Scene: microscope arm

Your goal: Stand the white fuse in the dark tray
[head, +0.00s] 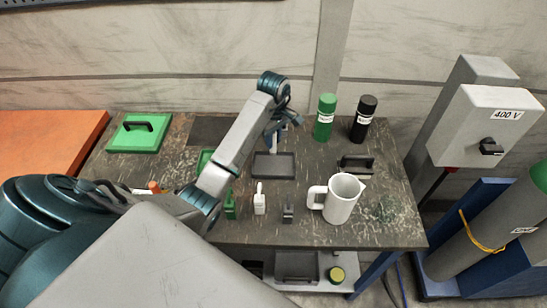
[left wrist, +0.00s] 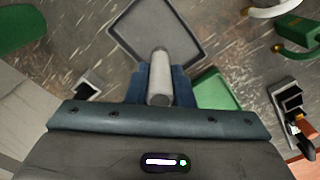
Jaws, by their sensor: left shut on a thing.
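My left gripper (head: 291,119) is over the back middle of the table. The left wrist view shows its blue fingers (left wrist: 160,88) shut on a pale cylinder, the white fuse (left wrist: 160,70). The fuse points away from the wrist, and its far end overlaps the dark tray (left wrist: 137,28) in that view. The tray (head: 273,166) looks empty in the head view, just in front of the gripper. My right gripper is not in view.
A green tray (left wrist: 217,90) lies beside the dark one, mostly behind my arm in the head view. Green (head: 325,118) and black (head: 363,120) bottles stand at back right. A white jug (head: 342,198) and small green, white and dark items stand in front. A dark handled block (head: 355,164) lies right.

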